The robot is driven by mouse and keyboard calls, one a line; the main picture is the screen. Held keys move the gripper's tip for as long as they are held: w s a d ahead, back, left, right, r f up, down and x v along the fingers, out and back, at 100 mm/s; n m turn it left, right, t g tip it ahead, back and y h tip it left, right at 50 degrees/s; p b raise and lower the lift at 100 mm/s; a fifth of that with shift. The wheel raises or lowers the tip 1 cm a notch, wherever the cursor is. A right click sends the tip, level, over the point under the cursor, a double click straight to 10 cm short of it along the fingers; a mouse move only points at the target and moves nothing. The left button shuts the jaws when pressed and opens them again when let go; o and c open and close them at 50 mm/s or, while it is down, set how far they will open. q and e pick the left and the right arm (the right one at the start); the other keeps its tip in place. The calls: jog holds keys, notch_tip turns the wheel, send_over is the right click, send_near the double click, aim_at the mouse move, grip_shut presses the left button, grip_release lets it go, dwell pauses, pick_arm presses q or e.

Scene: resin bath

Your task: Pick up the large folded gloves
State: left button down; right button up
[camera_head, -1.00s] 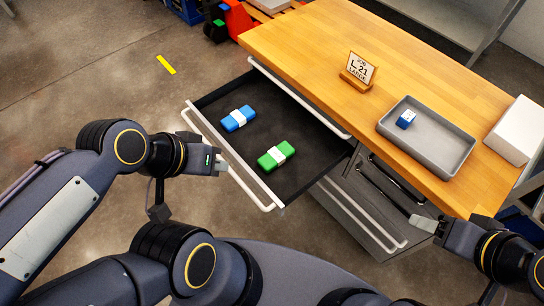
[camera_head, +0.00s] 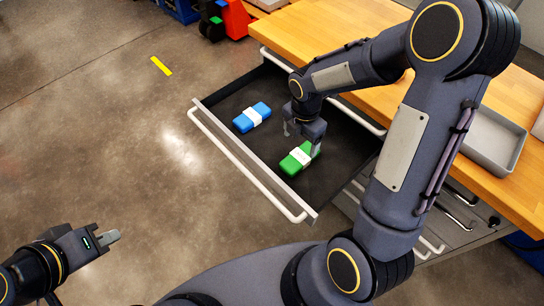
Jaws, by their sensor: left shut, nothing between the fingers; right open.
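Two folded glove bundles with white bands lie apart in the open black-lined drawer (camera_head: 339,165). The blue bundle (camera_head: 243,124) is farther left, and the green bundle (camera_head: 289,165) is nearer the drawer's front right. No size marking can be read on either bundle. My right gripper (camera_head: 301,140) is open and points down just above and behind the green bundle, with one finger overlapping its far end in the picture. I cannot tell whether it touches. My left gripper (camera_head: 108,237) is shut and empty, over the floor at lower left, away from the drawer.
The wooden worktop (camera_head: 297,32) lies behind the drawer, partly hidden by my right arm. A grey tray (camera_head: 495,139) stands on it at right. The drawer's front has a long white handle (camera_head: 240,160). The floor left of the drawer is clear apart from a yellow strip (camera_head: 161,66).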

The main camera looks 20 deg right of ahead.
aim_at(300, 156)
jog(key=f, duration=0.2)
jog(key=f+b, duration=0.1)
jog(key=f, duration=0.4)
jog(key=shift+s+d+f, duration=0.2)
jog(key=shift+d+f, duration=0.05)
jog(key=shift+f, duration=0.15)
jog(key=shift+c, duration=0.5)
jog(key=c, duration=1)
